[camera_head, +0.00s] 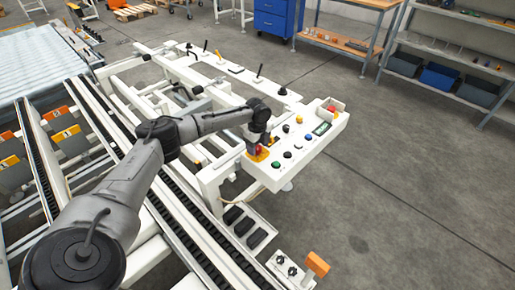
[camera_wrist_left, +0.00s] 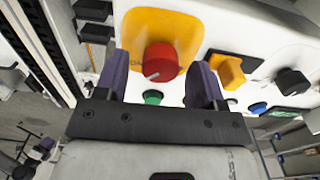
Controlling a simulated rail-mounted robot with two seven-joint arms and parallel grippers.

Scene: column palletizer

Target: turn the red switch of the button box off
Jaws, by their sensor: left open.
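The button box (camera_head: 300,148) is a long white panel on the machine's frame, right of centre in the head view. Its red switch (camera_wrist_left: 160,62) is a round knob with a short white mark, on a yellow plate (camera_wrist_left: 148,24). My left gripper (camera_wrist_left: 160,70) is open, with one purple finger on each side of the red switch. A gap shows between knob and fingers, so I see no grip. In the head view my left gripper (camera_head: 257,140) hangs over the near left end of the box and partly hides the switch. My right gripper is not in view.
Close to the red switch are a yellow-orange switch (camera_wrist_left: 228,71), a green button (camera_wrist_left: 153,97), a black knob (camera_wrist_left: 292,80) and a blue button (camera_wrist_left: 258,108). A red button (camera_head: 331,108) stands at the box's far end. Open floor lies to the right.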

